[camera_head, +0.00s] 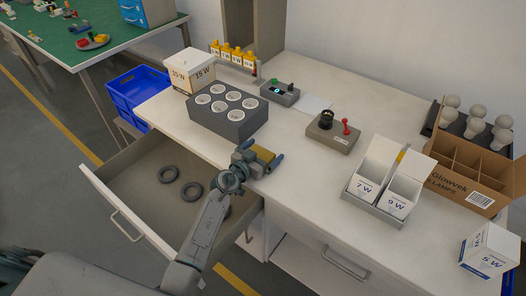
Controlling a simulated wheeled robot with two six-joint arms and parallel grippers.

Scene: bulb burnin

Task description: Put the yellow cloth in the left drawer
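The yellow cloth (264,154) shows as a small folded patch between the fingers of my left gripper (261,157). The gripper appears shut on it, over the front edge of the white worktop, to the right of the grey socket block. Part of the cloth is hidden by the fingers. The left drawer (139,187) is pulled open below the worktop, to the left of the gripper. My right gripper is not in view.
On the worktop (300,150) stand a grey block with round white sockets (229,110), a 15 W box (190,72), a tester with a red lever (333,132), 7 W and 9 W boxes (388,183) and a bulb carton (468,168). Blue crates (137,92) stand left.

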